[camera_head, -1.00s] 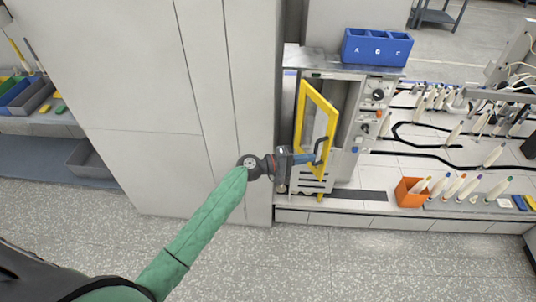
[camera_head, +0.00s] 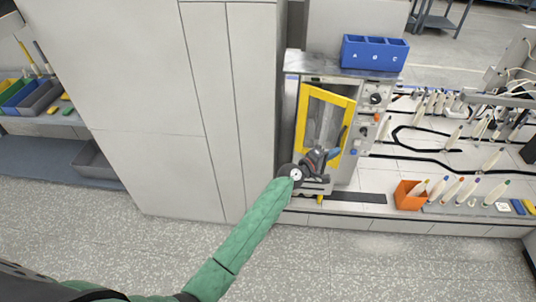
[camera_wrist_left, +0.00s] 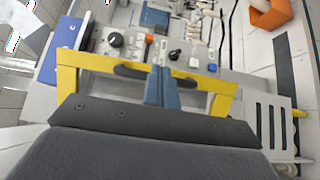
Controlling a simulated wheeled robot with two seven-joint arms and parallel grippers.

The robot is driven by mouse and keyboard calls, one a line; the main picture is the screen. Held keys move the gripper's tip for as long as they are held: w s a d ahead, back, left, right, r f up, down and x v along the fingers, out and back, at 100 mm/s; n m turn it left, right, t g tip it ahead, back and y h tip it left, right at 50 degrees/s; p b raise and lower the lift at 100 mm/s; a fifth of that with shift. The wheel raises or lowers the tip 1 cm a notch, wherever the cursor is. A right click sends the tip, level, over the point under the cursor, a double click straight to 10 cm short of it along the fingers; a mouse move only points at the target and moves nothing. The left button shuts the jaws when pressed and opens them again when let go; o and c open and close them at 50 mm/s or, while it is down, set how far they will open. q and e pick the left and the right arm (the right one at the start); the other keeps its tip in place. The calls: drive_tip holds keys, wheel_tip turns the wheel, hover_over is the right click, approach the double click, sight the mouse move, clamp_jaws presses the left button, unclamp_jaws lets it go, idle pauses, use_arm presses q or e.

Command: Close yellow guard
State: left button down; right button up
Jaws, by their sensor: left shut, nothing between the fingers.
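The yellow guard (camera_head: 348,122) is a framed door with a clear pane on the front of the grey machine (camera_head: 367,150). Its left side is at the hinge, and its right side stands slightly out from the machine front, so it looks a little ajar. My left gripper (camera_head: 333,156) is shut and empty at the guard's lower right. In the left wrist view, the blue fingertips (camera_wrist_left: 162,88) are together at the guard's dark handle (camera_wrist_left: 130,71); whether they touch it is unclear. The yellow frame (camera_wrist_left: 67,78) crosses that view. My right gripper is not in view.
A blue bin marked A, B, C (camera_head: 375,53) sits on top of the machine. Knobs and buttons (camera_head: 376,98) are right of the guard. An orange box (camera_head: 408,196) stands on the bench at right. A tall grey cabinet (camera_head: 160,110) is on the left.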

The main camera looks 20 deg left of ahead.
sight(343, 147)
use_arm(q)
drive_tip(key=shift+n+t+y, duration=0.4)
drive_tip(key=x, duration=0.5)
drive_tip(key=shift+s+d, duration=0.1)
drive_tip(key=shift+s, duration=0.05)
drive_tip(key=w+d+y+b, duration=0.1)
drive_tip(key=w+d, duration=0.1)
drive_tip(key=w, duration=0.4)
drive_tip(key=shift+n+t+b, duration=0.3)
drive_tip(key=shift+n+t, duration=0.1)
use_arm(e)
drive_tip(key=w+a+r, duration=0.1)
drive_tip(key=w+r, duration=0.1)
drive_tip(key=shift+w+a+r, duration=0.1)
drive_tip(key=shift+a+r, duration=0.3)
use_arm(q)
drive_tip(key=shift+w, duration=0.1)
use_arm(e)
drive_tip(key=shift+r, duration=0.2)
